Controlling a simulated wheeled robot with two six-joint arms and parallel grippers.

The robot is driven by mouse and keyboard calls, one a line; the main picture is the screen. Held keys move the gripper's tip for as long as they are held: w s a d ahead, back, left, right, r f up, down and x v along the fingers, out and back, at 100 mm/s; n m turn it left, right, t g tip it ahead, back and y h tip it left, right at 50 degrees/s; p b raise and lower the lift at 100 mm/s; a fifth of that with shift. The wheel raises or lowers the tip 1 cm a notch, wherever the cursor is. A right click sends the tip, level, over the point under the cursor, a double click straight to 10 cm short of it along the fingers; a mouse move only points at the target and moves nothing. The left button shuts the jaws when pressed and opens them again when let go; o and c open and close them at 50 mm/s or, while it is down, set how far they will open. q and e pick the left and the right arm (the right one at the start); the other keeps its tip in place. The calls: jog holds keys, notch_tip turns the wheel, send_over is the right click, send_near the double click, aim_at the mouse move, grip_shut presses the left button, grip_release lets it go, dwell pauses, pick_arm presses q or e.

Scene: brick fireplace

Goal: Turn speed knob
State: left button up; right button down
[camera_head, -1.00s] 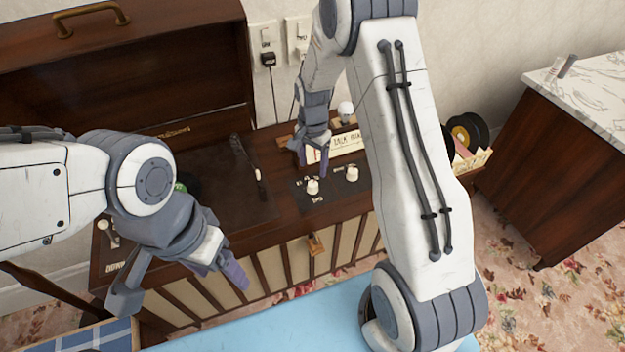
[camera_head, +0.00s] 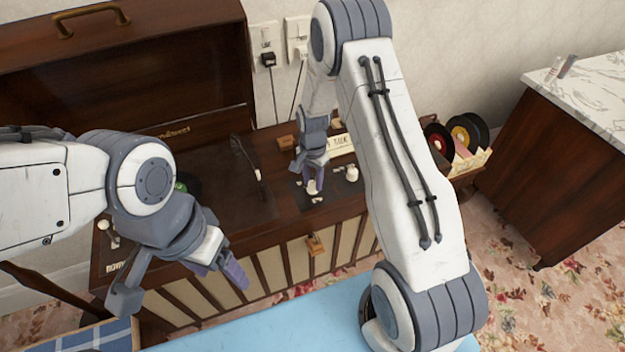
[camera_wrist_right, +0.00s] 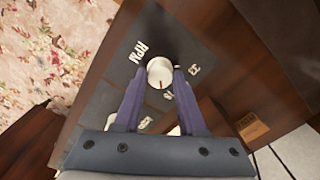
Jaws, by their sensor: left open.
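The speed knob (camera_wrist_right: 160,72) is a round cream knob on a dark panel marked "RPM" in the right wrist view. A small red mark on it points toward the lower edge of that picture. My right gripper (camera_wrist_right: 161,78) has its purple fingers on either side of this knob; whether they press on it cannot be told. In the head view my right gripper (camera_head: 316,183) is over the panel and largely covers the knob. My left gripper (camera_head: 185,285) is open and empty, in front of the cabinet and away from the knobs.
A second cream knob (camera_head: 351,173) stands close to the right of my right gripper. The turntable's tonearm (camera_head: 248,160) and open lid (camera_head: 120,70) are to the left. A record crate (camera_head: 468,160) and a marble-topped cabinet (camera_head: 590,95) are at the right.

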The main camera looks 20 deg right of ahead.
jog(key=shift+n, duration=0.3)
jog(key=n, duration=0.3)
jog(key=shift+p, duration=0.3)
jog(key=n, duration=0.9)
jog(key=shift+n+p, duration=0.3)
jog(key=shift+p, duration=0.05)
jog(key=n, duration=0.4)
jog(key=shift+n, duration=0.3)
jog(key=shift+c, duration=2.4)
grip_release()
